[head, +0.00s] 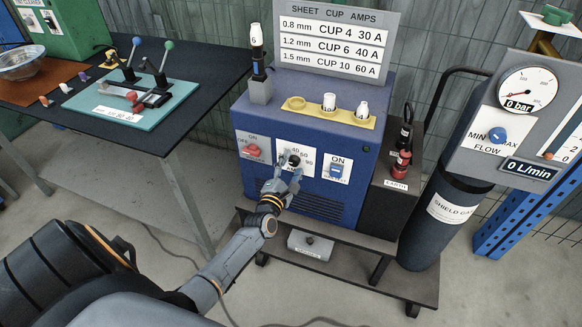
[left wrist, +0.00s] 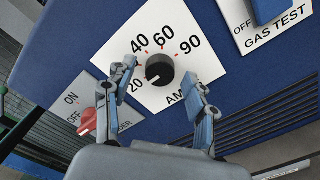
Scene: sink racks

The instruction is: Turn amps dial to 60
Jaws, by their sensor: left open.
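The amps dial (left wrist: 160,69) is a black round knob on a white label plate (left wrist: 190,20) with 20, 40, 60 and 90 marked around it. Its pale pointer line faces the 20 side. In the head view the dial (head: 294,160) is on the blue machine's front, partly hidden by my gripper. My left gripper (head: 288,170) is in front of it. In the left wrist view the open fingers (left wrist: 165,77) stand on either side of the knob, with visible gaps to it. My right gripper is not in view.
A red power switch (head: 252,150) is left of the dial and a blue gas test switch (head: 337,170) right of it. The sheet cup amps sign (head: 330,38) lists 60 A for 1.5 mm. A gas cylinder (head: 440,220) stands right, a dark workbench (head: 190,95) left.

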